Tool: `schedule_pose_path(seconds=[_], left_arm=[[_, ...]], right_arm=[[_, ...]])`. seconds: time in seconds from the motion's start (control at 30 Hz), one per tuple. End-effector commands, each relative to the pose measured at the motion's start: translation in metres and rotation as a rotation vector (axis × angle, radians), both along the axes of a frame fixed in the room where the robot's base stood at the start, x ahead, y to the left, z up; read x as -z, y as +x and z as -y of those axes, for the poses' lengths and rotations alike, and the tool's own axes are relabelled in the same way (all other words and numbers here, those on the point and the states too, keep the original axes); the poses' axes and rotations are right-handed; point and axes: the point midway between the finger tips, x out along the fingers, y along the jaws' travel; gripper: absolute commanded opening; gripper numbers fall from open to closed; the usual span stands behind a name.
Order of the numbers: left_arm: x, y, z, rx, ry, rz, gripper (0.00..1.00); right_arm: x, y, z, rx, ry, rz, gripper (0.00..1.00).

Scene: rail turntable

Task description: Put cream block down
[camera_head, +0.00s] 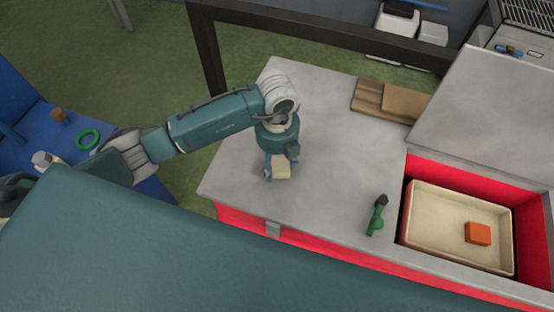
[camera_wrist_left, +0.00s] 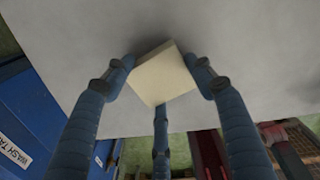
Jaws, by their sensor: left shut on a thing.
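The cream block (camera_head: 282,170) is in my left gripper (camera_head: 281,172), over the grey worktop (camera_head: 335,150) near its front left edge. In the left wrist view the cream block (camera_wrist_left: 160,76) sits between the blue fingers of the left gripper (camera_wrist_left: 161,85), which are shut on it. One finger is on each side and a third is below it. The grey surface fills the background behind the block. I cannot tell whether the block touches the worktop or is just above it. My right gripper is not in view.
A green tool with a dark end (camera_head: 376,215) lies on the worktop to the right. Beyond it, a cream tray (camera_head: 425,235) in a red recess holds an orange block (camera_head: 478,233). Brown boards (camera_head: 390,99) lie at the back. The middle of the worktop is clear.

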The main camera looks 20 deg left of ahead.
Motion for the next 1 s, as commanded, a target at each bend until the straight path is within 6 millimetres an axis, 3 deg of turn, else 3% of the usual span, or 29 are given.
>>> schedule_pose_path(seconds=[0.3,0.33,0.43,0.83,1.0], left_arm=[[0.004,0.000,0.000,0.000,-0.001,0.001,0.27],[0.003,0.000,0.000,0.000,0.000,0.001,0.57],[0.002,0.000,0.000,0.000,0.000,0.001,0.74],[-0.005,0.002,0.000,0.000,-0.002,0.004,0.74],[-0.033,0.003,0.000,0.001,-0.001,0.009,0.74]], right_arm=[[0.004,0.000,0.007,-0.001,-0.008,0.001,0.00],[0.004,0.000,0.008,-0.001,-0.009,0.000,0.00],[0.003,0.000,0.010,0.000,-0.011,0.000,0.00],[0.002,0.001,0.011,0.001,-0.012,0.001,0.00],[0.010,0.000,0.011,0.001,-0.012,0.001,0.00]])
